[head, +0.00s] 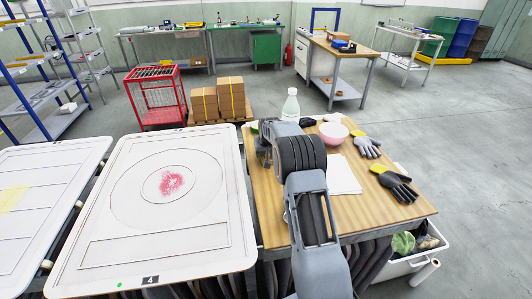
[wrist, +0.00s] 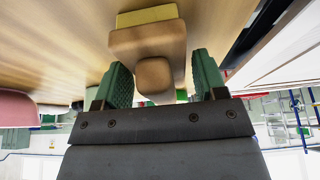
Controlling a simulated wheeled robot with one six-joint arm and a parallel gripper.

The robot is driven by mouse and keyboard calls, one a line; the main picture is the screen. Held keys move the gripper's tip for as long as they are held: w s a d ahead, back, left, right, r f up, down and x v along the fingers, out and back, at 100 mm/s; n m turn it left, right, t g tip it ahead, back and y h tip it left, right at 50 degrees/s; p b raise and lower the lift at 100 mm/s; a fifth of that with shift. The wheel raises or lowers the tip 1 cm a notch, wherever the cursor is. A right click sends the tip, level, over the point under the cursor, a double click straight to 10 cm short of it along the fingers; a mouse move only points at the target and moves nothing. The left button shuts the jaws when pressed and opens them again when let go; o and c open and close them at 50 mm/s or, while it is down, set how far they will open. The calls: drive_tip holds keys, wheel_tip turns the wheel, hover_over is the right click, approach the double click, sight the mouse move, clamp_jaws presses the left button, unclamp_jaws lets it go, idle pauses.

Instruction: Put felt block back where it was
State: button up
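The felt block (wrist: 148,42) shows in the wrist view, which is upside down. It has a yellow felt layer against the wooden table, a tan wooden body and a rounded tan knob (wrist: 155,78). My gripper (wrist: 163,82) is open, with one green ridged finger on each side of the knob. Gaps show between the knob and both fingers. In the head view my arm and wrist reach over the left part of the wooden table (head: 380,207), and the block cannot be made out there.
A pink bowl (head: 333,133), a clear bottle (head: 291,104), white paper (head: 342,175) and gloves (head: 396,184) are on the table. Left of it is a white panel marked 4 (head: 165,220) with a pink smudge (head: 171,183) inside circles. Its surface is clear.

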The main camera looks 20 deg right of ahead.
drive_tip(key=shift+o, duration=0.8)
drive_tip(key=shift+r, duration=0.1)
drive_tip(key=shift+r, duration=0.2)
drive_tip(key=s+a+r+b, duration=0.1)
drive_tip(key=s+a+r, duration=0.1)
drive_tip(key=s+r, duration=0.4)
drive_tip(key=s+a+r, duration=0.3)
drive_tip(key=s+r, duration=0.1)
drive_tip(key=r, duration=0.4)
drive_tip(key=s+a+f+n, duration=0.1)
drive_tip(key=s+a, duration=0.3)
drive_tip(key=s, duration=1)
drive_tip(key=s+a+f+n+y, duration=0.1)
drive_tip(key=s+a, duration=0.4)
drive_tip(key=s, duration=0.9)
drive_tip(key=shift+f+g, duration=0.15)
drive_tip(key=shift+g, duration=0.15)
